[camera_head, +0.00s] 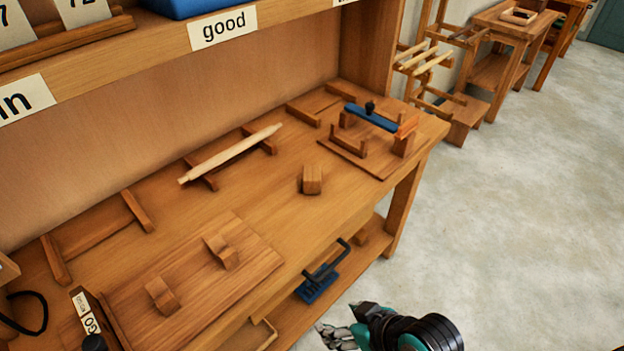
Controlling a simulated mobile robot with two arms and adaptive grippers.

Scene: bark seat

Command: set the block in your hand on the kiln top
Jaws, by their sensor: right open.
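My right gripper (345,325) is at the bottom edge, in front of the workbench and over the floor side. It is open, and I see no block between its fingers. A small wooden block (312,180) sits alone on the middle of the bench top, well apart from the gripper. I cannot tell whether it is the task's block. I see nothing that I can recognise as a kiln. My left gripper is not in view.
The wooden workbench (265,205) bears a pale rod (230,154) on two supports, a board with two blocks (190,300), and a fixture with a blue bar (372,117). A blue-based item (318,285) lies on the lower shelf. The floor (520,210) at right is clear.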

